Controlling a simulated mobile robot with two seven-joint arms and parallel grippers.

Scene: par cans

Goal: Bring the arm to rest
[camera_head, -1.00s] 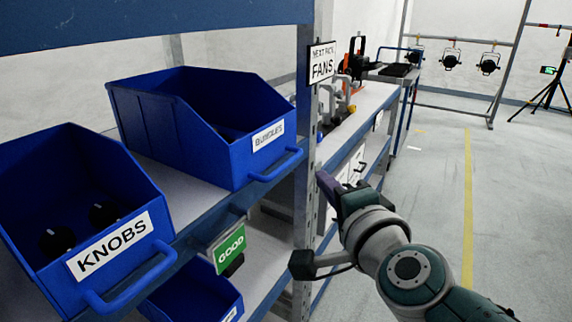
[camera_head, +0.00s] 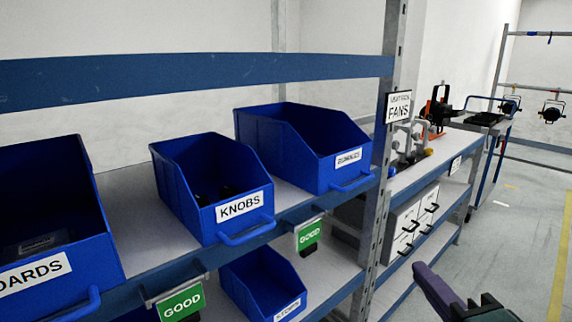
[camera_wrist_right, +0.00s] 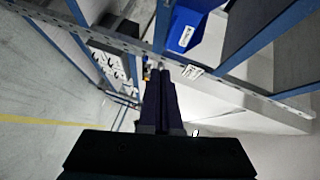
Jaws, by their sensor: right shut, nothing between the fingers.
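My right gripper (camera_head: 432,283) is at the lower right of the head view, in front of the shelving and clear of it. Its purple fingers are shut with nothing between them. In the right wrist view its fingers (camera_wrist_right: 165,75) lie together and point toward the shelf uprights and a blue bin. The rest of my right arm is mostly out of the head view. My left gripper is not in view.
A blue shelf rack (camera_head: 180,268) holds blue bins, among them the KNOBS bin (camera_head: 222,185) and another bin (camera_head: 330,150) beside it. A FANS sign (camera_head: 398,107) hangs on an upright. The grey floor (camera_head: 515,250) at right is open.

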